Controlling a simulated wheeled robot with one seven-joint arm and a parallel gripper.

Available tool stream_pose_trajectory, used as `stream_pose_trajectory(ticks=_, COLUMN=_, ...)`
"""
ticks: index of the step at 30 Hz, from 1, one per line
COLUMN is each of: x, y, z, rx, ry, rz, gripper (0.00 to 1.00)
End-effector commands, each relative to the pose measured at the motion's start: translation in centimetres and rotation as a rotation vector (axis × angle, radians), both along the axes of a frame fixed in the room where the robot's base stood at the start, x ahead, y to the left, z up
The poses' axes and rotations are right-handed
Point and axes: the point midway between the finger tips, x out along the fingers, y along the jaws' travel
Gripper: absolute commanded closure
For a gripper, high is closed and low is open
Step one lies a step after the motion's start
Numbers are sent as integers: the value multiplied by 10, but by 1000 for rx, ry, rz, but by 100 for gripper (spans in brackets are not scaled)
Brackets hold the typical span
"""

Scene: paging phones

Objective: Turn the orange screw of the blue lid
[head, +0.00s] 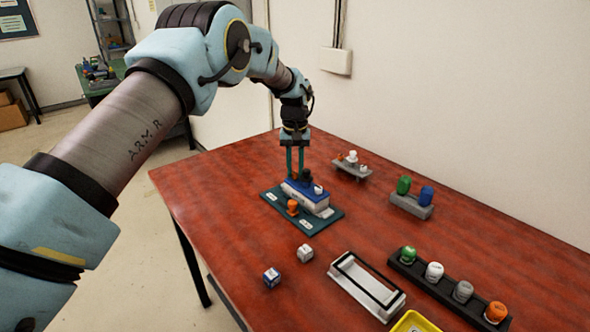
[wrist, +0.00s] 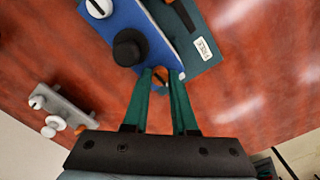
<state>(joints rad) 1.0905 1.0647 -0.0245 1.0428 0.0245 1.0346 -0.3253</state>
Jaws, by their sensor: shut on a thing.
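The blue lid (head: 298,190) lies on a pale box on the dark teal board (head: 328,215). It also shows in the wrist view (wrist: 95,27), with a black knob (wrist: 130,48) and a white slotted screw (wrist: 99,7) on it. The orange screw (wrist: 160,77) is at the lid's near end in the wrist view, between my fingertips. My gripper (wrist: 160,74) points down with its two green fingers and is shut on this screw, partly hiding it.
An orange knob (head: 292,207) stands on the board's front part. A grey stand with white pieces (head: 352,171) is close to the right of my gripper. A green and blue knob rack (head: 412,205) stands farther right. Two small cubes (head: 271,277) (head: 305,252) lie in front.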

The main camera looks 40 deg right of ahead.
Motion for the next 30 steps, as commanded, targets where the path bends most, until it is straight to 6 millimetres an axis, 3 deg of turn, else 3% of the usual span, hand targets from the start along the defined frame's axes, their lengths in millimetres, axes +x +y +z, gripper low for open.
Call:
stream_pose_trajectory(ticks=8, x=0, y=-1, z=-1, rx=-1, ry=-1, rz=174, gripper=100)
stream_pose_trajectory(ticks=30, x=0, y=0, z=0, rx=0, ry=-2, rz=876, gripper=100)
